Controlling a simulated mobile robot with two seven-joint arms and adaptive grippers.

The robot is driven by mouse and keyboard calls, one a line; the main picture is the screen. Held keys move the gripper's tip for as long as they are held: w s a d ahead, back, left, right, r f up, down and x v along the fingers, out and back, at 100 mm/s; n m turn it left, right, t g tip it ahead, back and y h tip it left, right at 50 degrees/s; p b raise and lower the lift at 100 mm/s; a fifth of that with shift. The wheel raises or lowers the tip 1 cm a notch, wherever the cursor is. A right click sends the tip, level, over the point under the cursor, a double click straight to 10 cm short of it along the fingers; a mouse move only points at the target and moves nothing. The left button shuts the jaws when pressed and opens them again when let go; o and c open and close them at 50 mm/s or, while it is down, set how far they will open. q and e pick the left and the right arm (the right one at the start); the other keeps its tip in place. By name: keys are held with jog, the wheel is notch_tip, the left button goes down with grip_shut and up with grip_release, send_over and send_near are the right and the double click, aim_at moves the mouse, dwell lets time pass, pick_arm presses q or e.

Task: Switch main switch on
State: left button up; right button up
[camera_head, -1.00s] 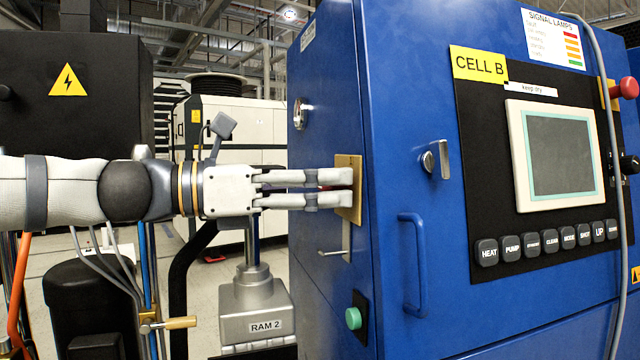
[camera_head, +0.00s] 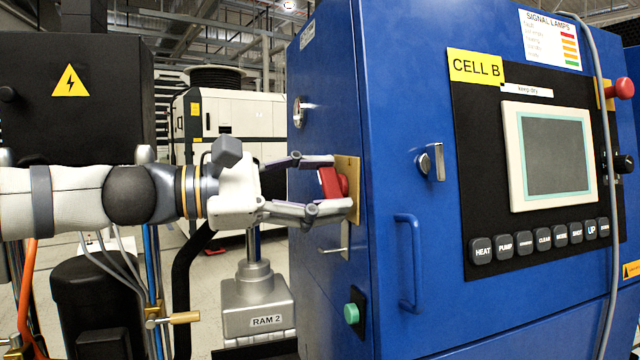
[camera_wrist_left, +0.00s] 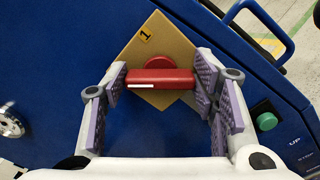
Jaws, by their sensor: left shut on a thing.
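The main switch has a red handle (camera_head: 329,182) on a tan plate (camera_head: 354,176) on the narrow left side of the blue cabinet. My left gripper (camera_head: 336,186) reaches it from the left, one finger above and one below the handle. In the left wrist view, the red handle (camera_wrist_left: 163,79) lies across between the finger pads, with a white mark near its left end. The tan plate (camera_wrist_left: 148,47), marked 1, appears turned on its corner. My left gripper (camera_wrist_left: 162,85) is shut on the handle's ends. My right gripper is out of view.
A bent metal handle (camera_head: 345,240) and a green button (camera_head: 352,314) sit below the switch. The cabinet front carries a blue pull handle (camera_head: 411,265), a screen (camera_head: 556,155) and a button row. The RAM 2 unit (camera_head: 258,302) stands below my left arm.

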pick_arm(q)
jog(key=m, duration=0.4)
jog(key=shift+f+m, duration=0.2)
jog(key=shift+m, duration=0.1)
jog(key=shift+m+b, duration=0.55)
jog(key=shift+m, duration=1.35)
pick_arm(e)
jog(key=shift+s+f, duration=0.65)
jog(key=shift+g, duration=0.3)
pick_arm(q)
jog(key=o, duration=1.2)
jog(key=shift+c, duration=0.2)
jog(key=v, duration=1.2)
